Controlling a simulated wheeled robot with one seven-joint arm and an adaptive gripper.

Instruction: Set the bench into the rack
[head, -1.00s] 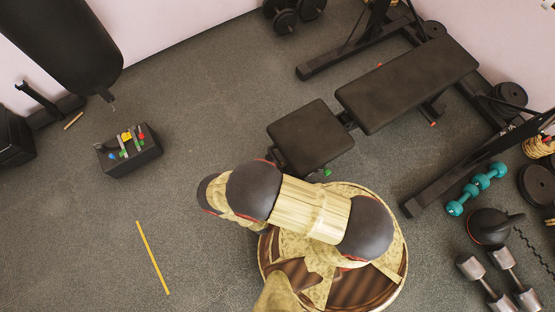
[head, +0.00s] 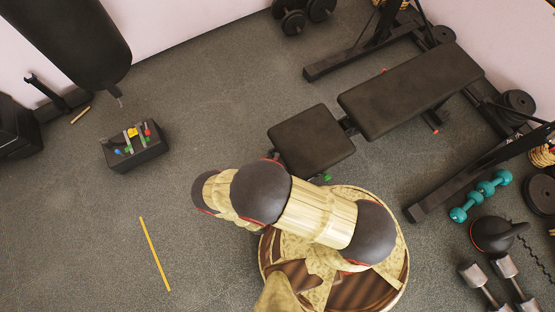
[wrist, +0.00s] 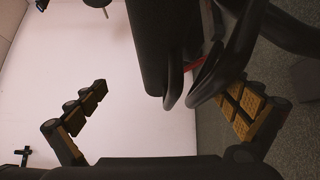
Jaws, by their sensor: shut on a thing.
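The black padded bench has a square seat (head: 311,140) and a long back pad (head: 410,90), in the head view. The back pad lies between the two floor legs of the black rack (head: 350,60), and the seat end sticks out toward me. In the wrist view a dark pad edge (wrist: 150,45) and curved bars show close up. My gripper (wrist: 172,90) is shut on the bench at its seat end, the right finger beside the curved bars. The exact contact is hidden. In the head view my arm hides the gripper.
Teal dumbbells (head: 480,196), a kettlebell (head: 496,235) and grey dumbbells (head: 500,285) lie right of the rack. A box with coloured items (head: 136,148) and a yellow strip (head: 155,254) are on the left. A punching bag (head: 70,45) hangs at top left. The floor between is clear.

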